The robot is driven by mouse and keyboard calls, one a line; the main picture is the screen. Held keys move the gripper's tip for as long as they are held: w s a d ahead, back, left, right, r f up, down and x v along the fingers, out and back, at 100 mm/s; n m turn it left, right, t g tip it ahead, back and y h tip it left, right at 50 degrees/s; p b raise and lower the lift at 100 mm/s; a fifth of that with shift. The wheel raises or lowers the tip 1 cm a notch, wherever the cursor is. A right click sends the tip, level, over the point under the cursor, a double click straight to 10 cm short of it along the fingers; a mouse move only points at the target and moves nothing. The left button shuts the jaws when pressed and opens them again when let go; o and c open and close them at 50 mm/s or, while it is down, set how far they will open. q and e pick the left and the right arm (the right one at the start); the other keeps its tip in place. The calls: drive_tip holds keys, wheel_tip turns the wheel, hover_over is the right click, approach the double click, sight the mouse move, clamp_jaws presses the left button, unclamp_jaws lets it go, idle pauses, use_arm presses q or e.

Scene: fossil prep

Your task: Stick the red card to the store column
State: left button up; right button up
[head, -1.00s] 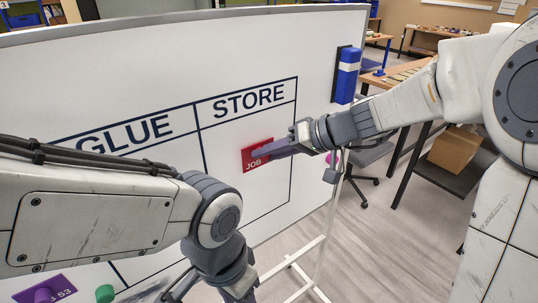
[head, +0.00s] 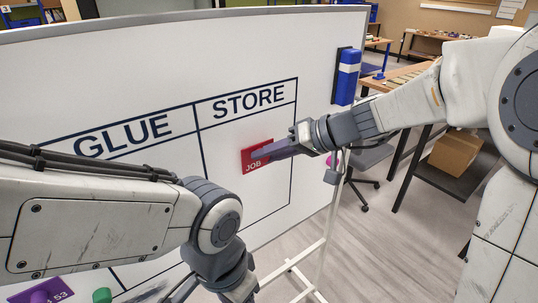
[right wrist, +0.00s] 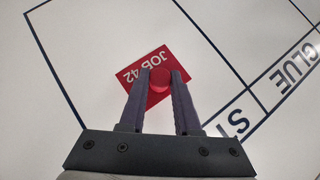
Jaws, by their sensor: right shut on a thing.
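The red card (head: 257,156), marked JOB, lies against the whiteboard inside the STORE column (head: 225,138), under the STORE heading. In the right wrist view the red card (right wrist: 150,62) reads JOB 42 and has a round red knob (right wrist: 160,79). My right gripper (right wrist: 160,84) has its fingers on both sides of this knob, shut on it. In the head view my right gripper (head: 272,151) reaches the card from the right and hides part of it. My left gripper (head: 215,287) is at the bottom edge, its fingertips not clearly shown.
The whiteboard (head: 150,60) also has a GLUE column (head: 122,137). A purple card (head: 38,291) and a green knob (head: 102,295) are at the lower left. A blue and white block (head: 347,76) sits at the board's right edge. The board's stand (head: 325,240) reaches the floor.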

drive_tip(key=shift+w+a, duration=0.45)
drive_tip(key=shift+w, duration=0.2)
idle(0.3)
drive_tip(key=o, duration=1)
drive_tip(key=shift+s+d+f+b, duration=0.1)
drive_tip(key=shift+s+d+b, duration=0.2)
drive_tip(key=shift+b, duration=0.25)
drive_tip(key=s+d+b, duration=0.2)
drive_tip(key=s, duration=0.1)
drive_tip(key=s+d+b, duration=0.1)
drive_tip(key=s, duration=0.1)
drive_tip(key=shift+d, duration=0.25)
